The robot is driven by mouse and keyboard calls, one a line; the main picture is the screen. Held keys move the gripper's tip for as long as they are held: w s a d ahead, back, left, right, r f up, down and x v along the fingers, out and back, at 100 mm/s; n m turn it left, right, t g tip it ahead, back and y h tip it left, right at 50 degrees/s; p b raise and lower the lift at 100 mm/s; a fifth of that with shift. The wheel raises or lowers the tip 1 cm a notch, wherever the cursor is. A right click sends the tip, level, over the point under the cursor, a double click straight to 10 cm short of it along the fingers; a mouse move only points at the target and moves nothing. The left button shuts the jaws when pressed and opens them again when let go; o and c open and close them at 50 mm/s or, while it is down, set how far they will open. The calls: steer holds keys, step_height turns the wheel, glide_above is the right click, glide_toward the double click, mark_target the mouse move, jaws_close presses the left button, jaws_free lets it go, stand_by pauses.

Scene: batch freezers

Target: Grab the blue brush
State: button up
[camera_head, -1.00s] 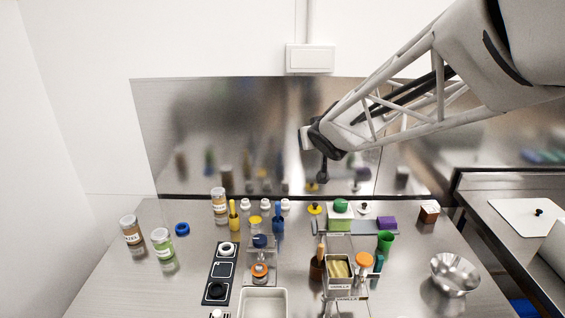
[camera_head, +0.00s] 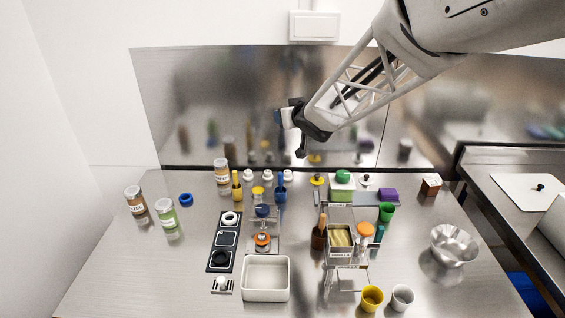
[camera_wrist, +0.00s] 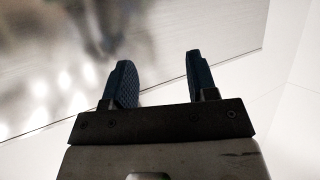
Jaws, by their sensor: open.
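The blue brush (camera_head: 281,180) stands upright in a blue holder (camera_head: 280,196) at the back of the steel table, right of a similar yellow brush (camera_head: 236,184). My gripper (camera_head: 279,116) is high above the table, in front of the steel back wall and above the blue brush in the picture, well apart from it. In the wrist view my gripper (camera_wrist: 160,75) shows two dark blue fingers spread apart with nothing between them. The brush is not in the wrist view, which shows only blurred steel and white wall.
A blue-topped stand (camera_head: 262,211) is in front. Jars (camera_head: 136,202) stand at left, a metal rack (camera_head: 340,250) and steel bowl (camera_head: 453,246) at right, a white tray (camera_head: 265,279) in front. The air around my gripper is clear.

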glide_toward(282, 178)
steer(key=x, duration=0.5)
steer(key=shift+w+a, duration=0.1)
steer(key=shift+w, duration=0.1)
steer(key=shift+x, duration=1.2)
steer(key=shift+w+a+f, duration=0.15)
steer(key=shift+x, duration=2.35)
steer(key=shift+c, duration=0.5)
